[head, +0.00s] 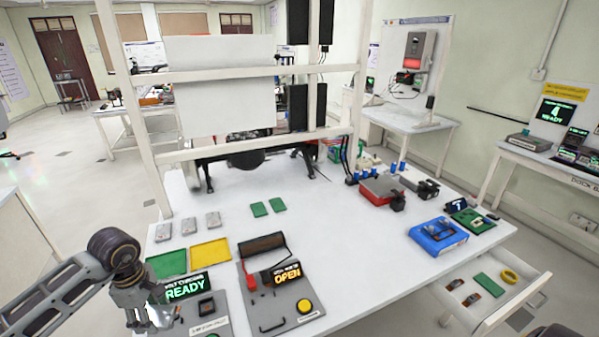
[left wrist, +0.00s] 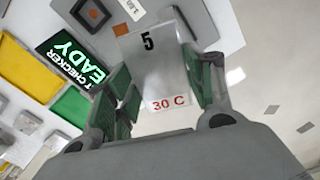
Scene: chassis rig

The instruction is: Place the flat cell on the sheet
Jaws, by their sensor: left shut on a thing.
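My left gripper (head: 150,318) is at the front left of the white table, beside the checker panel. In the left wrist view its green-padded fingers (left wrist: 160,85) are shut on a silver flat cell (left wrist: 158,68) marked "5" and "30 C". The cell mostly hides behind the gripper in the head view. A yellow sheet (head: 210,254) and a green sheet (head: 166,264) lie side by side behind the gripper; they also show in the left wrist view as yellow (left wrist: 25,68) and green (left wrist: 72,106). My right gripper is not in view.
Three grey flat cells (head: 189,226) lie behind the sheets. The checker (head: 185,288) reads READY. A panel (head: 280,300) with an OPEN display stands to its right. A blue device (head: 438,236) and an open drawer (head: 500,290) are at right.

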